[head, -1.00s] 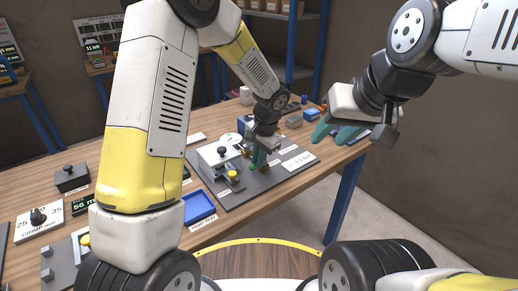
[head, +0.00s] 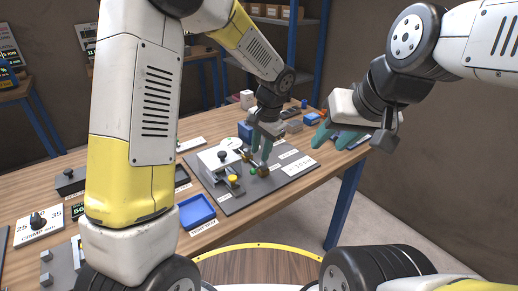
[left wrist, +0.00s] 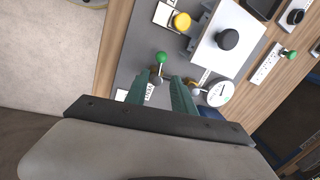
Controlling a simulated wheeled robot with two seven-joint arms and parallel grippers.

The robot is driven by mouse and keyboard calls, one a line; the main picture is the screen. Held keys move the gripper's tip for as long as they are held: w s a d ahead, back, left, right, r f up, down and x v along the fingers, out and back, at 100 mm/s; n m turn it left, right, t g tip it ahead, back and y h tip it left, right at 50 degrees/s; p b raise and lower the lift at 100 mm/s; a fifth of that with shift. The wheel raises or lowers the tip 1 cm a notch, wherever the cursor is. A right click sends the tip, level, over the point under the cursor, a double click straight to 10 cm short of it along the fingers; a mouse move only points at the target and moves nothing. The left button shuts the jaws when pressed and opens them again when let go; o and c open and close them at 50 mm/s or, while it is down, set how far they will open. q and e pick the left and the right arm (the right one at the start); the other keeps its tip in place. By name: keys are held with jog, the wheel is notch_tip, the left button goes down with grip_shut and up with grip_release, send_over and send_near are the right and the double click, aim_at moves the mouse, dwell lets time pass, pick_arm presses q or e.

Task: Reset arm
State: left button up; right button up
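My left gripper (head: 262,147) is above a grey base plate (head: 237,205) on the wooden bench. Its teal fingers are apart with nothing between them; they also show open in the left wrist view (left wrist: 157,95). A lever with a green knob (left wrist: 162,57) lies just beyond the fingertips there, apart from them. In the head view the green knob (head: 253,171) sits just below the fingers. My right gripper (head: 336,136) hangs in the air at the bench's right end, its teal fingers apart and empty.
A white block with a black knob (left wrist: 228,40) and a yellow button (left wrist: 181,21) stand on the plate. A blue tray (head: 197,211) lies to the plate's left. Small boxes stand behind the plate. The floor to the right of the bench is clear.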

pick_arm(q)
jog(key=shift+r, duration=0.5)
jog(key=s+a+r+n+t+h, duration=0.15)
jog(key=s+a+r+n, duration=0.25)
jog(key=s+a+r, duration=0.6)
jog(key=s+a+r+n+t+h, duration=0.2)
jog(key=s+a+r+n+t, duration=0.1)
jog(key=s, duration=0.8)
notch_tip(320, 180, up, 3)
jog(key=shift+s+a+r+n, duration=0.2)
jog(key=shift+a+n, duration=0.5)
jog(key=shift+a, duration=0.25)
